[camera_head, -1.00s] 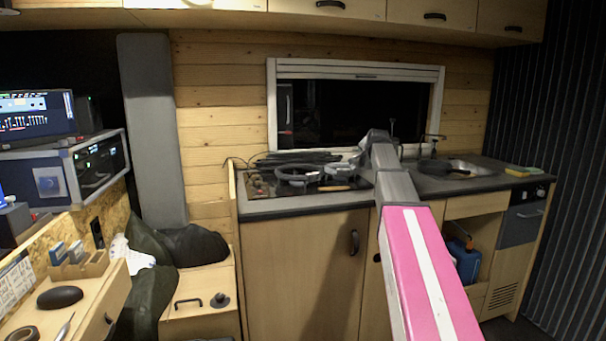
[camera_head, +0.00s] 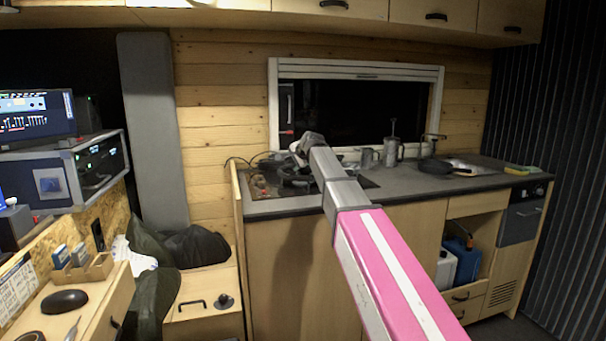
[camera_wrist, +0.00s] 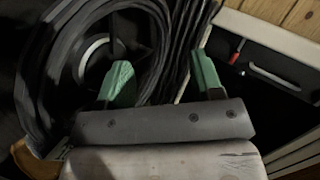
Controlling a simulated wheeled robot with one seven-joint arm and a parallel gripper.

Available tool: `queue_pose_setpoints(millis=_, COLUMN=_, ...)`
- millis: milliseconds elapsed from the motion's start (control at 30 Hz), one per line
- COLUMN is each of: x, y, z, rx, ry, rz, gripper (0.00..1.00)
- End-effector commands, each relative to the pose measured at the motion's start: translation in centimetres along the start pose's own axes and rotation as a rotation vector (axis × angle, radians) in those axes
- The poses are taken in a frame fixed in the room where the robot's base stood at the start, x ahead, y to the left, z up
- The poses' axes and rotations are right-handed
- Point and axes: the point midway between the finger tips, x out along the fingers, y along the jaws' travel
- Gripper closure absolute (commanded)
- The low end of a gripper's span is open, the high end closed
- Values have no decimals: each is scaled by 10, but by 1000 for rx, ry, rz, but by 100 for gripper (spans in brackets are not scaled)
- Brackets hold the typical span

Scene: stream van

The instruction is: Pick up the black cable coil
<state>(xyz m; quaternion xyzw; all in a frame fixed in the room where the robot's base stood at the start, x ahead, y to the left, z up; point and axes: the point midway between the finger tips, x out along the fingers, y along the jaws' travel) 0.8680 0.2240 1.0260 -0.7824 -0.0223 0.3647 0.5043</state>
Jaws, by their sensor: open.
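The black cable coil (camera_wrist: 183,35) shows in the wrist view as a bundle of thin dark strands curving past the space between my fingertips. In the head view it lies at the back of the cooktop, mostly hidden by my arm. My gripper (camera_wrist: 161,77) is open, with its green fingertips apart and dark strands in view between and beyond them. I cannot tell whether the fingers touch the coil. In the head view my gripper (camera_head: 303,145) is over the back of the cooktop.
A thick dark band (camera_wrist: 40,70), which looks like headphones, lies close left of my fingers. The window (camera_head: 360,110) is just behind the counter. Metal mugs (camera_head: 388,153) and a dark pan (camera_head: 437,166) stand to the right. The counter's front middle (camera_head: 410,188) is clear.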

Motion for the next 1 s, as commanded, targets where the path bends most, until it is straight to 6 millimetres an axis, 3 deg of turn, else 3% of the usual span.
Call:
queue_pose_setpoints(millis=133, x=26, y=-2, z=-1, rx=-1, ry=-1, rz=1, gripper=40)
queue_pose_setpoints(millis=467, x=51, y=-1, z=0, rx=-1, ry=0, rz=1, gripper=40)
queue_pose_setpoints(millis=700, x=84, y=-2, z=0, rx=-1, ry=1, rz=1, gripper=40)
queue_pose_setpoints(millis=1000, x=90, y=-1, z=1, rx=-1, ry=1, rz=0, gripper=40)
